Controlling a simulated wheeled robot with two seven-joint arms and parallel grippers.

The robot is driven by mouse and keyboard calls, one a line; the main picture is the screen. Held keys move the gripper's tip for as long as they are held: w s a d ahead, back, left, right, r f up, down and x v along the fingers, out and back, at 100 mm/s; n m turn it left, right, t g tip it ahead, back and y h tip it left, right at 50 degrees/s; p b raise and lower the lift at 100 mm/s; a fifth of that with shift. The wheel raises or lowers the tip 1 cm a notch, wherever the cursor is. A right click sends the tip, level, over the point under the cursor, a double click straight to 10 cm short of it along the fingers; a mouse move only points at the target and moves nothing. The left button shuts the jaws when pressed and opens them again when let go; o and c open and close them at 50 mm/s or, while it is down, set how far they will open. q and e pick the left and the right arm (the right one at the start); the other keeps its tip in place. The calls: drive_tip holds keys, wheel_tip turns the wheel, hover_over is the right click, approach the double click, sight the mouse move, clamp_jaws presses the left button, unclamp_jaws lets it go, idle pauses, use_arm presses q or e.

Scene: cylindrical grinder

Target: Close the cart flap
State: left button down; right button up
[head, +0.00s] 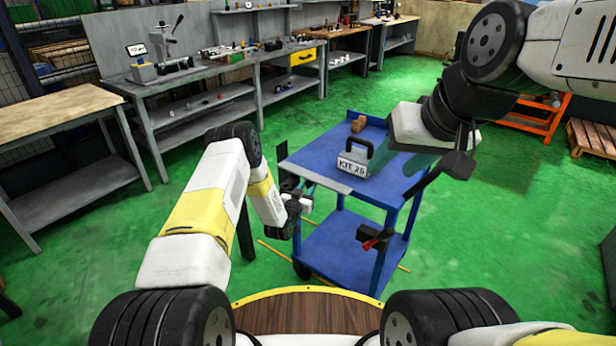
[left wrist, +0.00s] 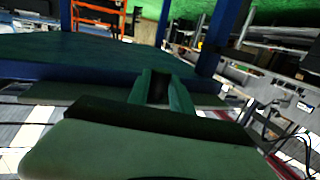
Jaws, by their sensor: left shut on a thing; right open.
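The blue cart (head: 312,150) stands upright in the middle of the head view, with a top tray and a lower shelf (head: 335,250). A thin grey strip along the front left edge of its top looks like the flap (head: 320,180). My left gripper (head: 298,203) is at the cart's front left side, shut on what seems to be the flap; the held part is mostly hidden. In the left wrist view its green fingers (left wrist: 160,92) close around something dark beside a blue edge. My right gripper (head: 432,172) is open, above the cart's right side.
On the cart top are a grey box labelled KIT 26 (head: 354,166) and a small brown block (head: 358,125). A black and red part (head: 371,238) is at the cart's front. Benches (head: 190,90) line the back left.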

sight(307, 178)
use_arm(q)
drive_tip(key=g, duration=0.1)
drive_tip(key=r+g+y, duration=0.1)
drive_tip(key=r+m+g, duration=0.1)
drive_tip(key=shift+s+a+r+y, duration=0.2)
drive_tip(key=shift+s+y, duration=0.1)
wheel_tip(307, 178, up, 2)
drive_tip(key=g+y, duration=0.1)
drive_tip(key=g, duration=0.1)
drive_tip(key=g+y, duration=0.1)
drive_tip(key=g, duration=0.1)
drive_tip(key=shift+r+m, duration=0.2)
drive_tip(key=shift+m, duration=0.2)
drive_tip(key=g+y, duration=0.1)
drive_tip(key=r+g+y, duration=0.1)
drive_tip(key=g, duration=0.1)
drive_tip(key=w+r+g+y, duration=0.1)
drive_tip(key=shift+d+r+m+g, duration=0.2)
drive_tip(key=shift+d+m+g, duration=0.1)
drive_tip(key=shift+d, duration=0.05)
drive_tip(key=shift+w+d+r+g+y, duration=0.15)
drive_tip(key=shift+w+r+g+y, duration=0.1)
drive_tip(key=shift+g+y, duration=0.35)
drive_tip(key=shift+w+d+r+g+y, duration=0.2)
drive_tip(key=shift+g+y, duration=0.2)
drive_tip(key=shift+g, duration=0.3)
drive_tip(key=shift+r+m, duration=0.1)
drive_tip(key=shift+m, duration=0.2)
